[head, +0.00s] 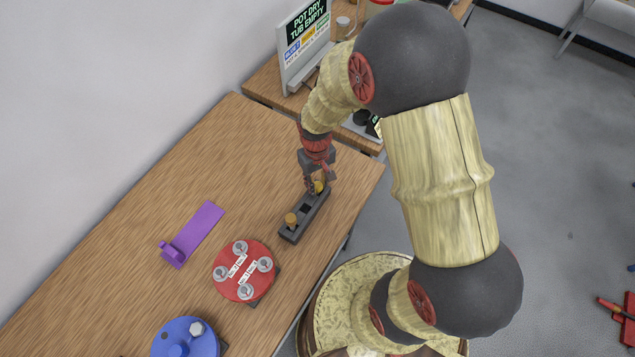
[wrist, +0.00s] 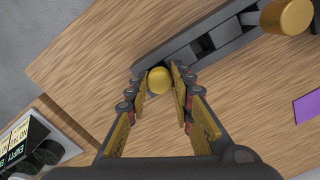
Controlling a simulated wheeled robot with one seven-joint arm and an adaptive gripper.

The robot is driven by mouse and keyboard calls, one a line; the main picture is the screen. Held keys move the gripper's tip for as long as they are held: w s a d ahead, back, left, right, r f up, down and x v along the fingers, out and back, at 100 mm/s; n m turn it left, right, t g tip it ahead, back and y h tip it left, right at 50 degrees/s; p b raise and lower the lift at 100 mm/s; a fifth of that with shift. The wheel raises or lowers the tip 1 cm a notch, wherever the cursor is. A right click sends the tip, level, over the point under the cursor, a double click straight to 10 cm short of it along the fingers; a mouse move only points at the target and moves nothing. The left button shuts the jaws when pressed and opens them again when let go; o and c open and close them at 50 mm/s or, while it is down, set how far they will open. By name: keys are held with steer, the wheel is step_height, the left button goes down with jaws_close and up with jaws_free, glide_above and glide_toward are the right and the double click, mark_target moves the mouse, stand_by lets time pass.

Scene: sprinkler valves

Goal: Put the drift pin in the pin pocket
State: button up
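A dark grey block (head: 292,236) with square recesses lies near the right edge of the wooden table; it also shows in the wrist view (wrist: 225,38). A small yellow round-topped pin (head: 319,187), probably the drift pin, is at its far end, and its top shows in the wrist view (wrist: 159,80). A larger orange-yellow knob (head: 291,219) stands at the near end. My gripper (head: 318,186) points down at the far end, its fingers close on both sides of the yellow pin; I cannot tell whether they press on it. Which recess is the pin pocket is unclear.
A red disc (head: 232,282) with several grey knobs lies near the block. A blue round piece (head: 185,340) is at the front, and a purple strip (head: 200,228) lies to the left. A sign (head: 305,40) stands on a second table behind. The table's far left is clear.

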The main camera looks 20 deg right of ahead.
steer(key=o, duration=0.5)
steer(key=shift+r, duration=0.2)
stand_by(0.5)
steer(key=shift+r+p, duration=3.25)
steer(key=shift+r, duration=1.1)
steer(key=s+r+m+t+b, duration=0.1)
steer(key=s+r+t+b, duration=0.5)
steer(key=s+r+b, duration=0.7)
step_height(320, 180, up, 5)
steer(key=shift+s+f, duration=0.2)
steer(key=shift+s, duration=0.3)
